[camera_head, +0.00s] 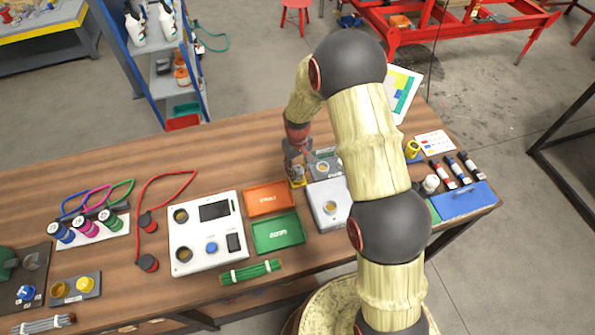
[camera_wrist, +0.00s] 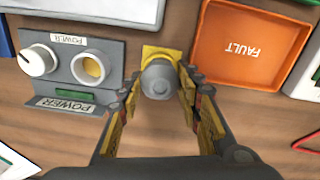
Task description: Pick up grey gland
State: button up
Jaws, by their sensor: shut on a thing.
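The grey gland (camera_wrist: 158,78) is a round grey piece in the wrist view, over a yellow base (camera_wrist: 152,51) on the wooden table. My gripper (camera_wrist: 160,88) has one finger on each side of the gland and is shut on it. In the head view, my gripper (camera_head: 298,168) is low over the table, just above the yellow base (camera_head: 298,183). The gland is mostly hidden there by the fingers. I cannot tell whether it is still touching the base.
An orange FAULT tray (camera_wrist: 250,45) lies close right of the gripper in the wrist view. A grey POWER box (camera_wrist: 75,68) with a knob stands left. A green tray (camera_head: 278,233) and a white panel (camera_head: 206,233) lie nearby. Bare wood is free at the table's back left.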

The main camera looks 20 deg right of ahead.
notch_tip(320, 180, up, 3)
jog(key=shift+f, duration=0.15)
jog(key=s+d+r+p, duration=0.1)
jog(key=s+d+r, duration=0.1)
jog(key=s+r, duration=0.2)
jog(key=shift+r, duration=0.55)
jog(key=shift+o, duration=0.2)
jog(key=s+d+r, duration=0.3)
jog(key=s, duration=0.4)
jog(key=shift+r+p, duration=0.35)
jog(key=shift+s+d+r, duration=0.15)
jog(key=shift+s+d, duration=0.05)
jog(key=shift+s, duration=0.25)
jog(key=shift+s+d+r, duration=0.15)
jog(key=shift+s, duration=0.25)
jog(key=shift+c, duration=0.2)
